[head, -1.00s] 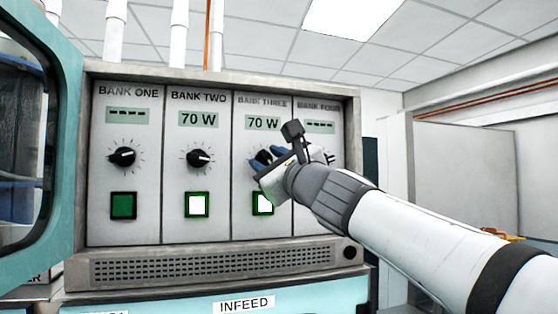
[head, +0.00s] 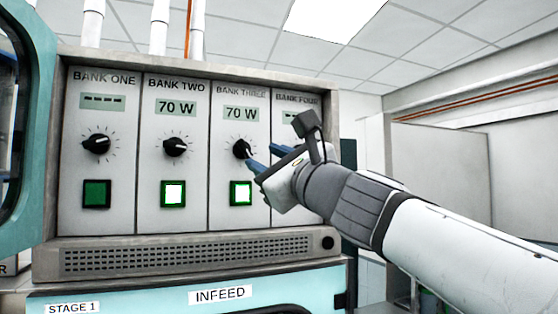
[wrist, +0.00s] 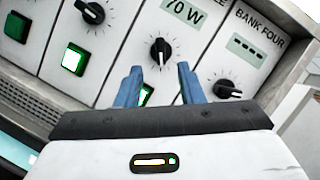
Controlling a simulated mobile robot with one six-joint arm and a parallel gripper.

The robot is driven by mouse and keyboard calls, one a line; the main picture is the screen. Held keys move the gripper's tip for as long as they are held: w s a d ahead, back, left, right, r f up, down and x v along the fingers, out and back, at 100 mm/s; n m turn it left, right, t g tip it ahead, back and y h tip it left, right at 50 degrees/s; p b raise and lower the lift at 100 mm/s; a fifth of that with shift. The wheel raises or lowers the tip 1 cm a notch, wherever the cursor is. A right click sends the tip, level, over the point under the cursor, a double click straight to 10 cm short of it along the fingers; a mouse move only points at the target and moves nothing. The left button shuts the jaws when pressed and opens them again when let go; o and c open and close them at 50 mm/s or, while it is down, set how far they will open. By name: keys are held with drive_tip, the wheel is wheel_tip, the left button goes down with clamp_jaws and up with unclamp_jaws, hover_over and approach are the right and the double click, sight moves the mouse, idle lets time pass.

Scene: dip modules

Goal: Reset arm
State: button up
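My gripper (head: 264,158) is in front of the control panel, at the border of the BANK THREE and BANK FOUR columns. In the wrist view its two blue fingers (wrist: 157,86) stand apart with nothing between them. The BANK THREE knob (wrist: 160,52) lies beyond the fingertips, apart from them; it also shows in the head view (head: 242,149). The BANK THREE display (head: 240,114) reads 70 W and its square button (head: 240,193) is lit. My gripper and wrist hide most of the BANK FOUR column in the head view; its knob (wrist: 227,90) shows in the wrist view.
BANK TWO's display (head: 175,108) reads 70 W and its button (head: 173,194) is lit. BANK ONE's display (head: 103,101) shows dashes and its button (head: 97,194) is dark green. A teal-framed open door (head: 40,130) stands at the left. Free room lies right of the panel.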

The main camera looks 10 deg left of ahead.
drive_tip(key=s+d+f+n+g+h+b, duration=0.1)
drive_tip(key=d+f+n+g+h, duration=0.2)
drive_tip(key=f, duration=0.8)
drive_tip(key=s+d+f+n+g+h+b, duration=0.1)
drive_tip(key=d+f+n+h, duration=0.15)
drive_tip(key=f+n, duration=0.6)
drive_tip(key=s+d+f+n+g+h+b, duration=0.1)
drive_tip(key=d+f+n+g+h, duration=0.15)
drive_tip(key=f, duration=1.05)
drive_tip(key=s+d+f+n+g+h, duration=0.1)
drive_tip(key=s+d+f+n+h, duration=0.1)
drive_tip(key=s+d+f, duration=0.2)
drive_tip(key=s+d+f+n+g+h, duration=0.2)
drive_tip(key=d+f, duration=0.5)
drive_tip(key=f, duration=0.4)
drive_tip(key=s+d+f+n+g+h+b, duration=0.1)
drive_tip(key=s+d+f+g+h, duration=0.1)
drive_tip(key=s+d+f, duration=0.4)
drive_tip(key=shift+f+n+h, duration=0.4)
drive_tip(key=shift+f+h, duration=0.3)
drive_tip(key=shift+f, duration=0.25)
drive_tip(key=shift+g, duration=0.25)
